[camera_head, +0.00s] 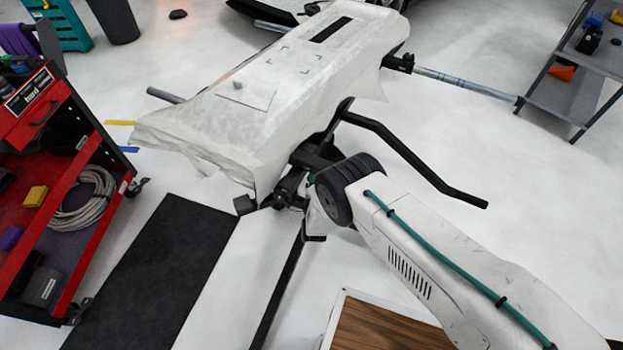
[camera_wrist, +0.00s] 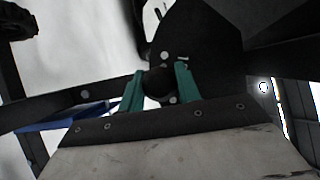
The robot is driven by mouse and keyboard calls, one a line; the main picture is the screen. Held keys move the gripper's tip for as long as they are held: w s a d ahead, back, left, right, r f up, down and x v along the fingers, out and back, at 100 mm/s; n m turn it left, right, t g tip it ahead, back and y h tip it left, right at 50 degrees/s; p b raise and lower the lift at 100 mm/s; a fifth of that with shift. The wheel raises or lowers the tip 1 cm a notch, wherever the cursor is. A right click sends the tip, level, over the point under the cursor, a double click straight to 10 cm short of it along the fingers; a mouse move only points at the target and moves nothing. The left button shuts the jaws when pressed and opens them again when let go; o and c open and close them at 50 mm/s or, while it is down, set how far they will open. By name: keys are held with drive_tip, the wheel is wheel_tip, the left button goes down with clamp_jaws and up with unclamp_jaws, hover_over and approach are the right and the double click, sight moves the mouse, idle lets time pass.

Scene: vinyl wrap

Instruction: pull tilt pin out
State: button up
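In the wrist view my gripper (camera_wrist: 160,80) has two teal fingers on either side of a round black knob (camera_wrist: 158,83), which I take for the tilt pin's head. The knob fills the gap between the fingers, and they look closed on it. It sits against a dark bracket with bolt heads. My gripper and the pin are hidden there behind my wrist.
A black handle bar (camera_head: 420,165) sticks out right of the stand, close to my arm. A red tool cart (camera_head: 75,140) stands left, a grey shelf (camera_head: 580,75) at the upper right. A black mat (camera_head: 150,270) and a wooden board (camera_head: 385,325) lie below.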

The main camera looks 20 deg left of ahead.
clamp_jaws()
drive_tip(key=shift+s+a, duration=0.1)
drive_tip(key=shift+s, duration=1.3)
drive_tip(key=o, duration=0.7)
unclamp_jaws()
drive_tip(key=shift+v, duration=3.95)
drive_tip(key=shift+a, duration=0.15)
